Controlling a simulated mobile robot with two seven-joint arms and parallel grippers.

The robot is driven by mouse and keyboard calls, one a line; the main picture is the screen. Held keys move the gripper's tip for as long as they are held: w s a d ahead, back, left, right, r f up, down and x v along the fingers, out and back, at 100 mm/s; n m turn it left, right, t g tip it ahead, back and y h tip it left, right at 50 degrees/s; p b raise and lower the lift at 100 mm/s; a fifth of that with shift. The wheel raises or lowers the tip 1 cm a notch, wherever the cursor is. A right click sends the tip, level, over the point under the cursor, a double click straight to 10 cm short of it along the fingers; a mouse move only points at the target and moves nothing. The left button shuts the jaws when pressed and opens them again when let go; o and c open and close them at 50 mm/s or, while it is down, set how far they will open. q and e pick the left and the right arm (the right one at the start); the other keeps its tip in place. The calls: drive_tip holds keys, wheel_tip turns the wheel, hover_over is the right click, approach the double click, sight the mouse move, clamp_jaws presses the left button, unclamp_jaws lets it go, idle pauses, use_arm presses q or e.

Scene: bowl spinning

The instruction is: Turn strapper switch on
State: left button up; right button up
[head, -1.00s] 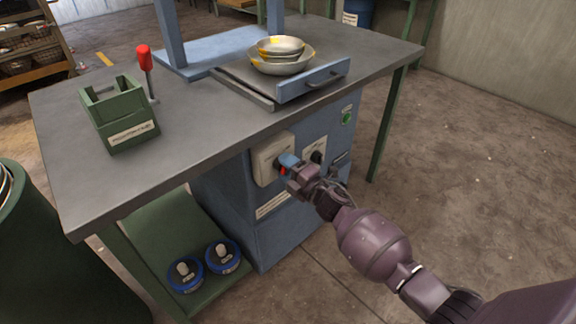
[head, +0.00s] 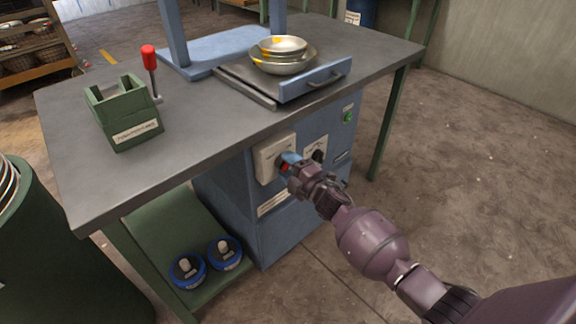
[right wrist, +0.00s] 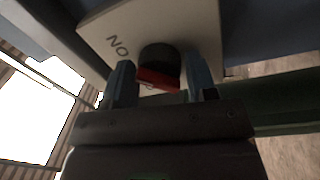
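The strapper switch is a dark round knob with a red bar (right wrist: 158,78) on a pale plate (right wrist: 190,30) in the right wrist view. The plate bears letters that look like NO from this side. In the head view the pale switch box (head: 266,160) is on the front of the blue cabinet under the table. My right gripper (head: 285,164) is at the switch. Its blue-grey fingers (right wrist: 159,84) stand apart, one on each side of the red bar. Whether they press on it is unclear. My left gripper is not in view.
A second switch plate (head: 317,146) and a green button (head: 348,117) are to the right on the cabinet (head: 285,235). Above, the grey table (head: 195,130) carries a drawer-like tray (head: 310,84) with bowls (head: 282,50). The floor at right is clear.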

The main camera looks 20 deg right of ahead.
drive_tip(key=shift+o, duration=1.3)
use_arm(q)
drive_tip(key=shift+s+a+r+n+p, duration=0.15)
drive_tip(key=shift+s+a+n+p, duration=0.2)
drive_tip(key=shift+p, duration=0.7)
use_arm(e)
drive_tip(key=v, duration=1)
drive_tip(key=shift+s, duration=0.35)
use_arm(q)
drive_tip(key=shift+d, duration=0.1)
use_arm(e)
drive_tip(key=shift+d+f, duration=0.1)
